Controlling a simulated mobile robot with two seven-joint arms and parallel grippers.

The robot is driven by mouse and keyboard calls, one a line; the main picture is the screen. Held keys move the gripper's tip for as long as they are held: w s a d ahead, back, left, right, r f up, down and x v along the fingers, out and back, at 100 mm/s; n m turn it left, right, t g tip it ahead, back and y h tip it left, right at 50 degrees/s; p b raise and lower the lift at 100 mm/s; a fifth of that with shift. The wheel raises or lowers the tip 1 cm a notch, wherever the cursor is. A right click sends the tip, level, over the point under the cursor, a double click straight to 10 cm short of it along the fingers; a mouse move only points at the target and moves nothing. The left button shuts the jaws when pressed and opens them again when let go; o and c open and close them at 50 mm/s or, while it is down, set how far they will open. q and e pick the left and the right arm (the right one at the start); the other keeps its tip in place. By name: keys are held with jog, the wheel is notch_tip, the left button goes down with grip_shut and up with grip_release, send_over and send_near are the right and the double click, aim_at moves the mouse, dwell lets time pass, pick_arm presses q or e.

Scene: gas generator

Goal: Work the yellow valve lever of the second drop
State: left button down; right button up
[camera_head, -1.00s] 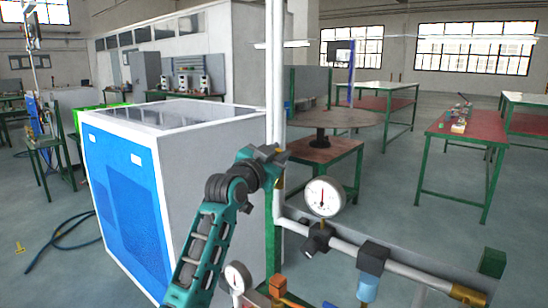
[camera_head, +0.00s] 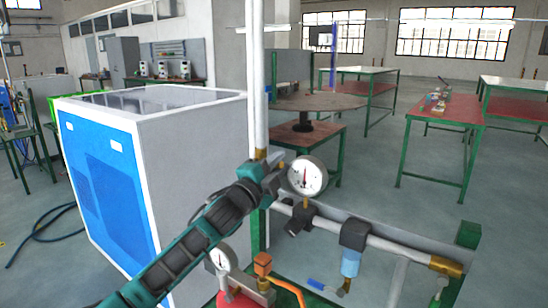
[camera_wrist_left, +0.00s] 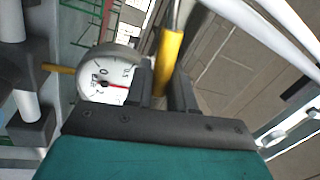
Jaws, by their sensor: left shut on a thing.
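My left gripper (camera_head: 275,172) is at the white vertical pipe (camera_head: 258,80), just left of the upper round gauge (camera_head: 307,176). In the left wrist view, the yellow valve lever (camera_wrist_left: 168,62) stands between the two dark fingers of my left gripper (camera_wrist_left: 165,90), which are shut on it. The gauge (camera_wrist_left: 107,76) shows close beside the left finger there. In the head view the gripper hides most of the lever and the valve. My right gripper is in neither view.
A horizontal pipe (camera_head: 395,250) with a blue-bowled filter (camera_head: 350,263) runs right from the gauge. A second gauge (camera_head: 223,258) and an orange fitting (camera_head: 263,264) sit low in front. A blue and white cabinet (camera_head: 110,190) stands at left.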

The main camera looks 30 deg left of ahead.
pick_arm(q)
jog(key=shift+d+f+m+h+b, duration=0.15)
jog(key=shift+f+m+h, duration=0.1)
jog(key=shift+f+m, duration=0.45)
jog(key=shift+a+f+m+h+b, duration=0.15)
jog(key=shift+f+m+h, duration=0.2)
jog(key=shift+m, duration=0.65)
jog(key=shift+d+f, duration=0.1)
jog(key=shift+f, duration=0.05)
jog(key=c, duration=1.1)
grip_release()
jog(key=b+v, duration=0.1)
jog(key=v, duration=1.2)
jog(key=shift+d, duration=0.15)
